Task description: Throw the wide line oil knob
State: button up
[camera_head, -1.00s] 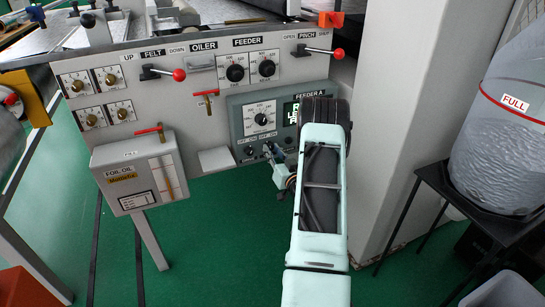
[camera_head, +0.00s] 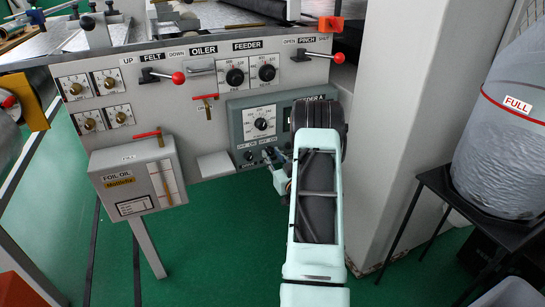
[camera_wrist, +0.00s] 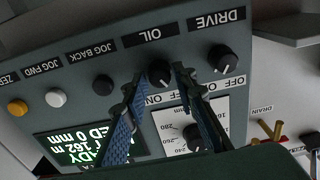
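The black oil knob (camera_wrist: 160,73) sits under the upside-down OIL label on the grey FEEDER A panel (camera_wrist: 85,70) in the wrist view. My gripper (camera_wrist: 159,76) has its two blue-padded fingers on either side of this knob, with the tips very near its edges. The fingers stand apart; I cannot tell whether either touches the knob. In the head view my gripper (camera_head: 272,158) is at the lower edge of the panel, and my arm hides the panel's right part. Which way the oil knob points is hard to tell.
The similar drive knob (camera_wrist: 222,58) is close beside my right finger in the wrist view. A black jog back button (camera_wrist: 103,86) lies on the other side. The large dial (camera_wrist: 194,133) and the lit display (camera_wrist: 80,143) are near. A red-handled lever (camera_head: 206,98) stands left of the panel.

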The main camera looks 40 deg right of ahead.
jog(key=shift+o, duration=1.3)
jog(key=shift+s+f, duration=0.1)
jog(key=shift+s, duration=0.05)
jog(key=v, duration=1.1)
jog(key=shift+s, duration=0.35)
